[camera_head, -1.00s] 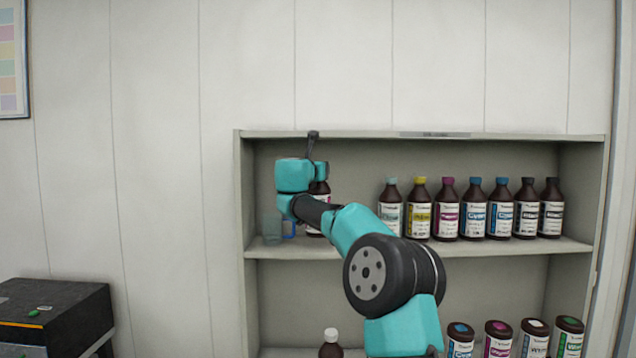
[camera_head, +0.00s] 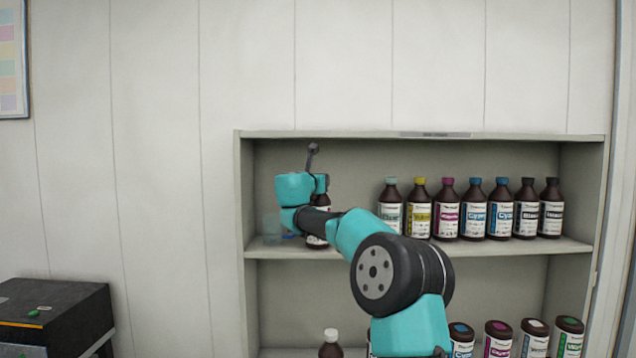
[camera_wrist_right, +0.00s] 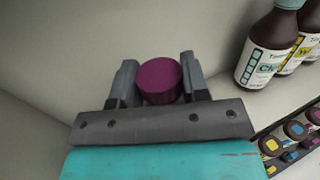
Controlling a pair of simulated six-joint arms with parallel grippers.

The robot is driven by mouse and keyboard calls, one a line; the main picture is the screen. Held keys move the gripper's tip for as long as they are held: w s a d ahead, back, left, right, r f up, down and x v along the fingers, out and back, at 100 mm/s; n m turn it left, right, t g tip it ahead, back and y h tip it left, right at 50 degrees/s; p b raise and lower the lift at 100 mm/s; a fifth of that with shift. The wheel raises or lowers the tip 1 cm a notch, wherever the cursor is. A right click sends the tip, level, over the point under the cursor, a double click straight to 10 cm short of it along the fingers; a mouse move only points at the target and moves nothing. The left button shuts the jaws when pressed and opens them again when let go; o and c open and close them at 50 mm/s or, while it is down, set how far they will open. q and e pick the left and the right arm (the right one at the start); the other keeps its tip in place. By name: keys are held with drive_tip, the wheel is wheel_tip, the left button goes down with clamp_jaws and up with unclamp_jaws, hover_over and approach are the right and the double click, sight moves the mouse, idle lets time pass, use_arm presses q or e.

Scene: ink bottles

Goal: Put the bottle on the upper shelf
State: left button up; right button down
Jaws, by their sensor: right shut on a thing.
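My right gripper (camera_wrist_right: 158,70) is shut around a dark brown bottle (camera_head: 316,242) with a white label. The bottle's magenta cap (camera_wrist_right: 160,82) shows between the fingers in the right wrist view. In the head view the bottle is upright at the left end of the upper shelf (camera_head: 350,250), its base at about shelf level. I cannot tell if it touches the shelf. My wrist and forearm hide part of it, and the fingers are hidden there. My left gripper is not in view.
A translucent blue mug (camera_head: 271,229) is just left of the held bottle, near the shelf's left wall. Several brown bottles (camera_head: 446,212) stand in a row on the right. More bottles (camera_head: 498,340) are on the lower shelf. A black box (camera_head: 55,312) sits at lower left.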

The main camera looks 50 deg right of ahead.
drive_tip(key=shift+f, duration=0.15)
drive_tip(key=c, duration=0.6)
unclamp_jaws()
drive_tip(key=shift+a, duration=0.15)
drive_tip(key=v, duration=1.1)
drive_tip(key=shift+s+a, duration=0.1)
drive_tip(key=shift+a, duration=0.25)
